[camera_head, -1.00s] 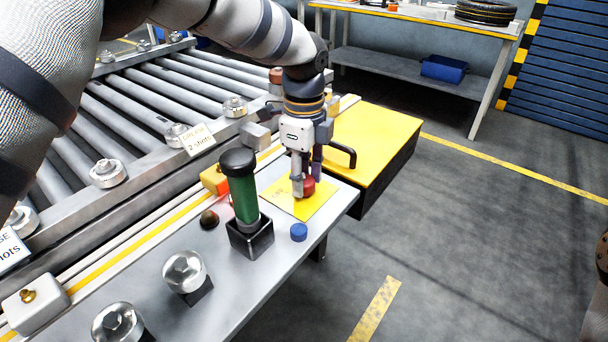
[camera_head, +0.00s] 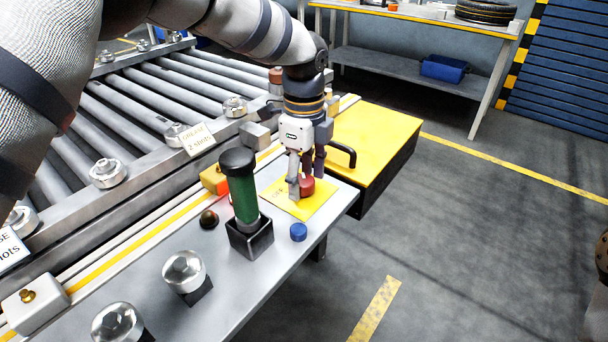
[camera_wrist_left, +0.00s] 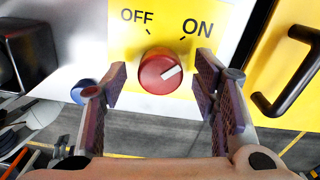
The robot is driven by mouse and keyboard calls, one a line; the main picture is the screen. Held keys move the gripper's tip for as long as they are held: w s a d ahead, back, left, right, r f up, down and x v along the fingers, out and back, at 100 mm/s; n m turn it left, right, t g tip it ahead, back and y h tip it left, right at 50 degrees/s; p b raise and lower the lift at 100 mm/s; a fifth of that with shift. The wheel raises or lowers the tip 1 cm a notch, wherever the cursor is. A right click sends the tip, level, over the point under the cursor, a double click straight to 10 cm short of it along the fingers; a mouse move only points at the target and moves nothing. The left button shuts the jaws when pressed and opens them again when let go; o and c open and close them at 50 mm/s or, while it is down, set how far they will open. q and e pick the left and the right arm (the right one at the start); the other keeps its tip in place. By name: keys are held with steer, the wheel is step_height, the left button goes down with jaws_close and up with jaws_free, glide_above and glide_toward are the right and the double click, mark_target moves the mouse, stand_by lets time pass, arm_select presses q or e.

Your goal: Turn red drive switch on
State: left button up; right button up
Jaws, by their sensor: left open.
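The red drive switch (camera_head: 307,186) is a round knob on a yellow plate (camera_head: 321,209) on the grey bench. In the left wrist view the red knob (camera_wrist_left: 153,72) sits below the printed words OFF and ON. Its white mark points right and slightly up, to the ON side. My left gripper (camera_head: 305,178) points down over the knob. In the wrist view the open fingers of my left gripper (camera_wrist_left: 161,84) stand on either side of the knob, with gaps visible. My right gripper is not in view.
A green cylinder with a black cap (camera_head: 241,190) stands in a black holder beside the plate. A blue button (camera_head: 298,232) is near the bench edge. A yellow box (camera_head: 372,140) with a black handle is behind. The roller conveyor (camera_head: 150,90) lies to the left.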

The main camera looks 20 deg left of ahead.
mark_target(304, 180)
arm_select(q)
step_height(304, 180, up, 12)
stand_by(0.3)
steer(key=shift+f, duration=0.1)
